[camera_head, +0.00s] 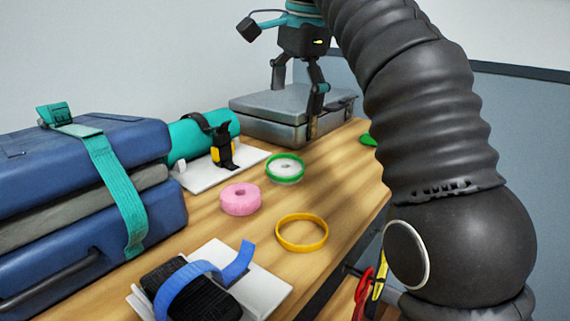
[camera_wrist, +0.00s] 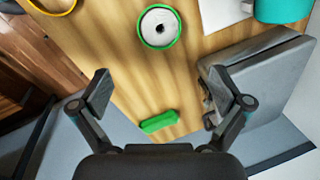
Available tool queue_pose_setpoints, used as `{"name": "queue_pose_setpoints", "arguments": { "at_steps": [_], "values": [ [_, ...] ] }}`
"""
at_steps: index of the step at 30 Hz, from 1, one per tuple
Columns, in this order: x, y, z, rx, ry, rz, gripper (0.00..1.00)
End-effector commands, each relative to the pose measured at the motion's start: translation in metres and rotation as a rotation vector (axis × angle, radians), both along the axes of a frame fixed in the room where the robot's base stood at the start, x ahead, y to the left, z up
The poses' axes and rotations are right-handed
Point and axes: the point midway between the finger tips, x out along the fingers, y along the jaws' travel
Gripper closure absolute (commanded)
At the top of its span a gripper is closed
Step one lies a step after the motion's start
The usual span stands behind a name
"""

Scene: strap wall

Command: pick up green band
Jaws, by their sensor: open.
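A green ring-shaped band (camera_head: 285,157) circles a white roll (camera_head: 286,169) on the wooden table. In the wrist view the band (camera_wrist: 158,45) and the roll (camera_wrist: 158,22) lie near the top, beyond my fingertips. My gripper (camera_head: 295,108) is open and empty, in front of the grey case in the head view. In the wrist view my gripper (camera_wrist: 160,90) shows its two fingers spread wide over bare wood. A separate solid green piece (camera_wrist: 160,121) lies near the table edge; in the head view my arm partly hides this green piece (camera_head: 368,139).
A grey metal case (camera_head: 270,125) stands close by my right finger in the wrist view. A pink roll (camera_head: 240,199) and a yellow ring (camera_head: 302,232) lie nearer. Blue cases (camera_head: 150,137) with a teal strap fill the left. The table edge runs along the right.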

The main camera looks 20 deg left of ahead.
Motion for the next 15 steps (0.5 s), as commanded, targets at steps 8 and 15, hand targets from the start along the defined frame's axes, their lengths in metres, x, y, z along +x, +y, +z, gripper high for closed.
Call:
{"name": "queue_pose_setpoints", "arguments": {
  "at_steps": [8, 15],
  "values": [
    [0.001, 0.008, -0.011, 0.001, 0.010, -0.013, 0.00],
    [0.003, 0.011, -0.037, 0.000, 0.010, -0.012, 0.00]
  ]
}}
